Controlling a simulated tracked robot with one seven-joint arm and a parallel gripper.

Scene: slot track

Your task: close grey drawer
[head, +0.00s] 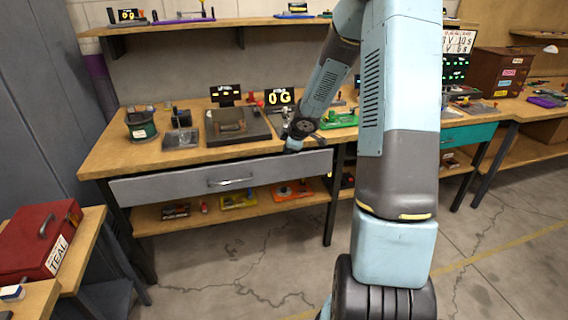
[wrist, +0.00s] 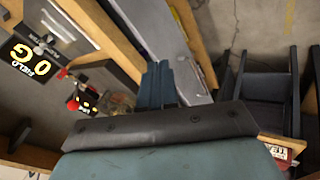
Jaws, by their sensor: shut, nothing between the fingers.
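The grey drawer (head: 160,188) is under the left wooden workbench, with a bar handle at the middle of its front. In the wrist view the shut fingers (wrist: 158,68) point toward the grey drawer (wrist: 145,22), beside the bench's wooden edge.
The benchtop (head: 105,158) holds a dark flat device (head: 236,126), a green spool (head: 141,125) and a display reading 0G (head: 279,97). A red toolbox (head: 38,240) stands on a low table at left. A teal drawer (head: 468,136) is at right. The floor before the grey drawer is clear.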

